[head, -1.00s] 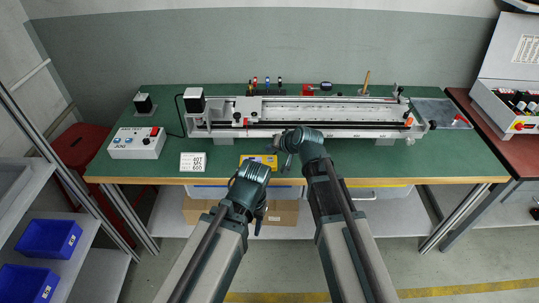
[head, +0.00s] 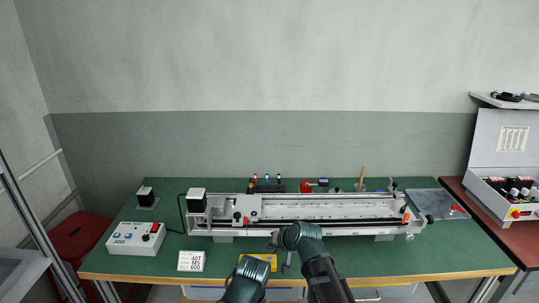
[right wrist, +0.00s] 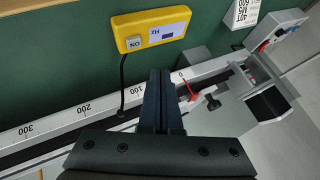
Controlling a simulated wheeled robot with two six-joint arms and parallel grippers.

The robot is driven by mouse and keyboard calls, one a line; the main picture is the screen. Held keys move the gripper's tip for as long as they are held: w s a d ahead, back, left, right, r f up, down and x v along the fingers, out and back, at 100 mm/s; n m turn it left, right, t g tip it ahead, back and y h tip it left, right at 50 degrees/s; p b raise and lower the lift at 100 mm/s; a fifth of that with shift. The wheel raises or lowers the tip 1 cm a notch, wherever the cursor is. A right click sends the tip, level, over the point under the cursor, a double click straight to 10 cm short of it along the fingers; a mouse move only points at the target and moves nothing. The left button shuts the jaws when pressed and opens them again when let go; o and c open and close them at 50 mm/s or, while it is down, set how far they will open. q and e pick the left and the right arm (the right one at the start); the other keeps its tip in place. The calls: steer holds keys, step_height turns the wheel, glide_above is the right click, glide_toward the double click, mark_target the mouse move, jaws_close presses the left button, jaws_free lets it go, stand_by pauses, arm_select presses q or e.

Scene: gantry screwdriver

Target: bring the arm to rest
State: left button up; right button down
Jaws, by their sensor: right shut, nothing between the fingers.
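My right gripper (head: 286,265) hangs pointing down in front of the long rail machine (head: 330,208), near the bench's front edge. In the right wrist view its two dark fingers (right wrist: 160,76) are together and empty, with the machine's scale rail below them. My left arm's wrist (head: 246,280) shows at the bottom of the head view; its fingers are outside the picture. The yellow box (head: 271,258) with a small display lies beyond the left wrist and is partly hidden; it also shows in the right wrist view (right wrist: 150,28), apart from the fingers.
The green bench (head: 400,257) has bare room at its front right. A white control box (head: 135,238) and a white label card (head: 191,261) stand at left. A black cable runs beside the machine. An open case (head: 505,187) stands on the red-brown table at far right.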

steer(key=s+d+n+g+h+p, duration=0.2)
steer(key=s+d+g+h, duration=0.1)
steer(key=s, duration=0.9)
steer(key=s+d+n+g+h+p, duration=0.3)
steer(key=s+g, duration=0.1)
steer(key=s, duration=0.7)
steer(key=shift+s+r+p, duration=0.3)
steer(key=shift+s+r, duration=0.1)
steer(key=shift+r, duration=0.05)
